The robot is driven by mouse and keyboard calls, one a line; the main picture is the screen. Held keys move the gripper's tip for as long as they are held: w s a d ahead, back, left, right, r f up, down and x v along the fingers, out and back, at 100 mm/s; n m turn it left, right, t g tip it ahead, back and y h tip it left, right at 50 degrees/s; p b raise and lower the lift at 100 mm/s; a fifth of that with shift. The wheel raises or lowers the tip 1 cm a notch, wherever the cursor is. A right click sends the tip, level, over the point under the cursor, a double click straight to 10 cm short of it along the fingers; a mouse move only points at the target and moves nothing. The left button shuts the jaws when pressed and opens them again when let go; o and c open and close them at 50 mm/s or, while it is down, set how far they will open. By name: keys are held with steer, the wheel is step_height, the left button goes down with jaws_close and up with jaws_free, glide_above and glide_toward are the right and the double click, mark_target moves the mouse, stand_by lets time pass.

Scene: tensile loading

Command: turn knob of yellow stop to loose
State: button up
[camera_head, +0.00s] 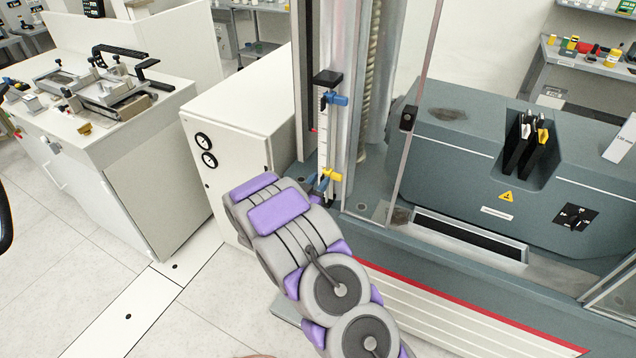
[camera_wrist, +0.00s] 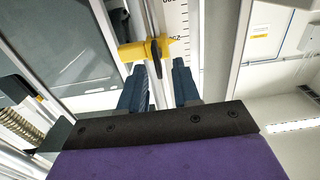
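The yellow stop (camera_head: 329,177) sits low on the upright scale rail, just beyond the end of my arm in the head view. In the wrist view the yellow stop (camera_wrist: 143,50) is on a thin rod beside the white ruled scale, above the fingertips. My gripper (camera_wrist: 160,82) has two dark blue fingers with a clear gap between them; it is open and empty. The fingers are below the stop in the picture, close to it; I cannot tell whether they touch. The knob's turned position is not readable.
A blue stop (camera_head: 336,99) and a black block (camera_head: 327,78) sit higher on the same rail. A clear door with a black handle (camera_head: 408,118) stands right of the rail. A white cabinet (camera_head: 240,130) is on the left, the grey machine base (camera_head: 465,150) on the right.

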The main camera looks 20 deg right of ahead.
steer(key=shift+c, duration=0.3)
jaws_close()
steer(key=shift+a+r+p, duration=0.1)
steer(key=shift+p, duration=0.25)
steer(key=n+p, duration=0.4)
steer(key=n, duration=0.2)
steer(key=w+f+n+p, duration=0.1)
steer(key=n+p, duration=0.3)
steer(key=n, duration=0.2)
steer(key=a+n+p, duration=0.1)
steer(key=n+p, duration=0.4)
steer(key=n, duration=0.1)
steer(key=shift+w+f, duration=0.15)
steer(key=shift+f, duration=0.05)
stand_by(0.4)
